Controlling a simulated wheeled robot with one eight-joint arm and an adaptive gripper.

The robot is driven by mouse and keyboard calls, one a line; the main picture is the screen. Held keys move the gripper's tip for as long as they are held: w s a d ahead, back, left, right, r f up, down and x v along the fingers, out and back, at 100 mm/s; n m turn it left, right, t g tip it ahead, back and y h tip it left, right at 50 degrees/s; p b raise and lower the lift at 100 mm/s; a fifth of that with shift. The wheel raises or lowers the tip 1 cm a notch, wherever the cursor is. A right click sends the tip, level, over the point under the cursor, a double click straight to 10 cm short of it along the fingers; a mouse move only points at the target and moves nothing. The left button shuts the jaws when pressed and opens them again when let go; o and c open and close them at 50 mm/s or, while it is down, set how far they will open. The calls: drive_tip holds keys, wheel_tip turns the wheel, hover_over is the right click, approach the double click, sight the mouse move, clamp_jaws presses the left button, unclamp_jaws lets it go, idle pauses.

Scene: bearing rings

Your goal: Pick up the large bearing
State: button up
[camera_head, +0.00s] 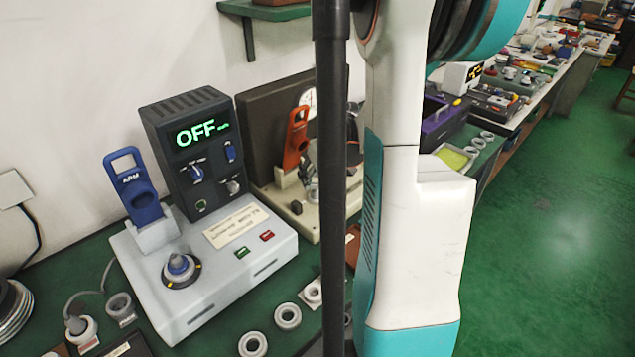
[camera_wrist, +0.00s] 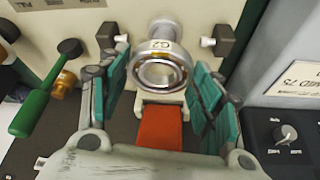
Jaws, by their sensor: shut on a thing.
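In the wrist view, the large bearing (camera_wrist: 160,72) is a shiny metal ring with an open middle, between the teal fingers of my gripper (camera_wrist: 160,62). My gripper is shut on it, though the exact contact at the fingertips is hard to see. An orange-red piece (camera_wrist: 160,127) lies below the ring. In the head view, my arm and a dark pole hide most of the gripper and the bearing.
A grey-white machine (camera_head: 205,265) with a dark box reading OFF (camera_head: 190,150) and a blue handle (camera_head: 138,195) stands left. Behind it is a beige station with an orange handle (camera_head: 296,140). Small rings (camera_head: 288,316) lie on the green bench. A green-handled tool (camera_wrist: 35,110) lies left in the wrist view.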

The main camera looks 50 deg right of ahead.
wheel_tip(320, 180, up, 14)
drive_tip(key=m+g+h+p, duration=0.2)
drive_tip(key=m+p, duration=0.3)
drive_tip(key=m, duration=0.6)
drive_tip(key=shift+r+g+h, duration=0.25)
drive_tip(key=shift+g+h, duration=0.15)
drive_tip(key=shift+g, duration=0.1)
